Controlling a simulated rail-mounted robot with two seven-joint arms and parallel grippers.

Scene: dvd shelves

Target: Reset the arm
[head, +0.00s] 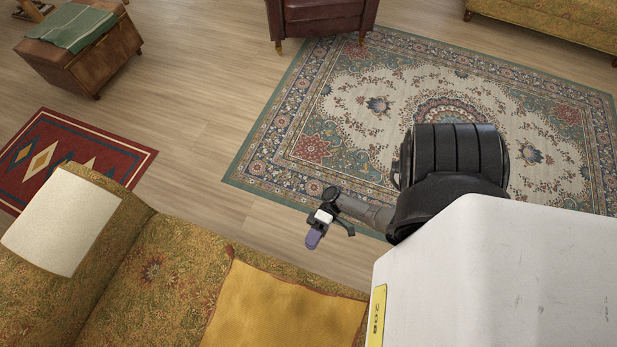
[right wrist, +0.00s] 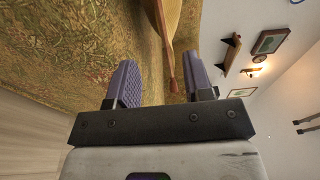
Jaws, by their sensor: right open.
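My right gripper (head: 314,236) shows in the head view beside the front of the sofa, at the end of my dark arm. In the right wrist view its two purple fingers (right wrist: 165,85) stand wide apart with nothing between them. Behind them is the patterned sofa fabric (right wrist: 60,50). My left gripper is not in the head view.
A gold floral sofa (head: 150,265) with a yellow cushion (head: 285,310) fills the lower left. A patterned rug (head: 350,100) lies on the wooden floor (head: 200,100). A dark red armchair (head: 320,12) and a brown ottoman (head: 105,65) stand farther back. Open floor lies between them.

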